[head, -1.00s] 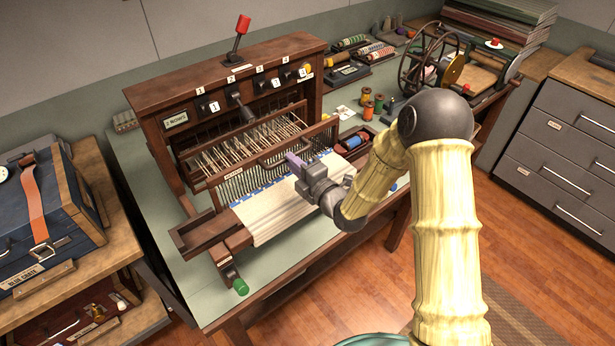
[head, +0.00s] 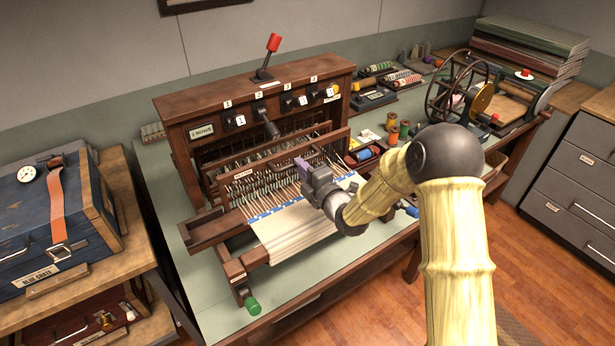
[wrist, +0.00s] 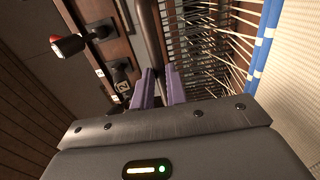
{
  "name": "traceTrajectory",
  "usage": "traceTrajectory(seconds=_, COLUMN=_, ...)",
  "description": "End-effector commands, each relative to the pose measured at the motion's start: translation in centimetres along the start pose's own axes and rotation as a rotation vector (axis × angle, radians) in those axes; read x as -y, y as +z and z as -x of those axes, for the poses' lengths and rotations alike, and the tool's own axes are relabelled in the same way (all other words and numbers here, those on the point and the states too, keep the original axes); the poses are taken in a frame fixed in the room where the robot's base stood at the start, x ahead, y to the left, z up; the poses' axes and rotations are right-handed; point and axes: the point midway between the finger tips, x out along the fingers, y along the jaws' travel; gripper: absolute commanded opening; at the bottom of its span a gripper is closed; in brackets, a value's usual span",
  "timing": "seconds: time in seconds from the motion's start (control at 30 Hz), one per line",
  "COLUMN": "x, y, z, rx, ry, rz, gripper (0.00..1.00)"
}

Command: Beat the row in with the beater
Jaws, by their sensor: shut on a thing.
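The loom (head: 255,97) stands on the green-topped bench, with its numbered castle at the back. The beater (head: 262,167), a dark wooden frame with a comb, stands back toward the castle, apart from the cloth. My gripper (head: 300,163) is shut on the right part of its top bar; in the wrist view the purple fingers (wrist: 160,85) are on either side of the dark bar (wrist: 148,35). A blue and white row (head: 290,207) runs along the edge of the cream cloth (head: 300,232). Bare warp threads (wrist: 235,50) show between the row and the beater.
A red-knobbed lever (head: 270,48) stands on top of the castle, and a dark knob (head: 271,130) projects in front. Thread spools (head: 393,133) and a spinning wheel (head: 458,85) are to the right. A blue crate (head: 55,225) stands at the left.

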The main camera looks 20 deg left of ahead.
Motion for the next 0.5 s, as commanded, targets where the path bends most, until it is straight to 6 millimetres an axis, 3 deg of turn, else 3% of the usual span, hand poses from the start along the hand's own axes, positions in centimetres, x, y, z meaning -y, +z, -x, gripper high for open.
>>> traceTrajectory(seconds=0.5, x=0.2, y=0.0, z=-3.6, rx=0.0, ry=-0.004, rz=-0.001, gripper=0.0)
